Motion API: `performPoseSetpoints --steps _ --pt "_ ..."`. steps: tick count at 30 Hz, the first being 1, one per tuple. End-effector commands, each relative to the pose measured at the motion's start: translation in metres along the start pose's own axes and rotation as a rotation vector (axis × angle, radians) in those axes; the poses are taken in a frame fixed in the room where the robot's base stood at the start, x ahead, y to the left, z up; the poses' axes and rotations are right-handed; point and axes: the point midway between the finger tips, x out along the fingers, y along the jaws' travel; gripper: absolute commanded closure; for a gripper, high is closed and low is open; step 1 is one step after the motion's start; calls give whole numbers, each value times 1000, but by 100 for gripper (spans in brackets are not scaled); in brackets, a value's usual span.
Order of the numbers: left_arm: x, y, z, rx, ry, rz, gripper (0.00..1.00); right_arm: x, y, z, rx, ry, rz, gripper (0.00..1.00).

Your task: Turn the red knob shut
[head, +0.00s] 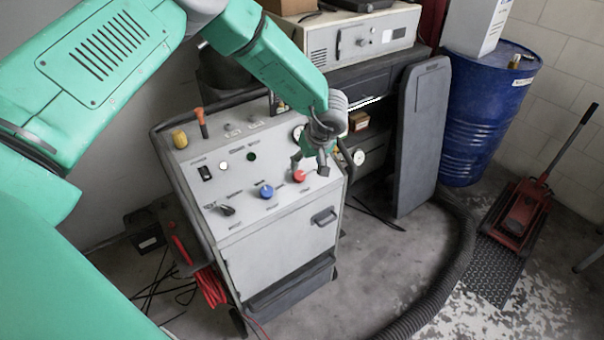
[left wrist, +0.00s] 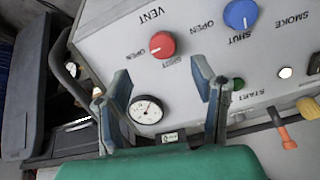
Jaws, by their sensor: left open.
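The red knob (head: 299,176) is on the sloped top panel of the grey machine (head: 275,262), near its right end. My left gripper (head: 312,163) is just above and beside it in the head view, apart from it as far as I can tell. In the left wrist view the red knob (left wrist: 162,44) lies ahead of the open fingers (left wrist: 161,78), in line with the gap between them. VENT, OPEN and SHUT are printed around the knob. My right gripper is in no view.
A blue knob (head: 266,191) sits left of the red one; the left wrist view shows it too (left wrist: 240,14). A dial gauge (left wrist: 146,110) shows between my fingers. An orange-handled lever (head: 202,122) and yellow knob (head: 180,139) stand at the panel's back left.

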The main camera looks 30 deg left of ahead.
Motion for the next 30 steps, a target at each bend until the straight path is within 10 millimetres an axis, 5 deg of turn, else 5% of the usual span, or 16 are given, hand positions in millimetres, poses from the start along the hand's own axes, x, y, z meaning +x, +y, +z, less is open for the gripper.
performPoseSetpoints --steps 6,12,24,28,30 --pt "46 -1 0 -1 0 -2 48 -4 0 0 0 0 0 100" --pt "71 -1 0 0 1 -1 48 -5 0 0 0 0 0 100" --pt "78 0 0 0 2 0 48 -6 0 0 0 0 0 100" --pt "78 0 0 -1 1 0 90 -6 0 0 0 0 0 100" --pt "78 0 0 0 1 1 97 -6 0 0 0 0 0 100"
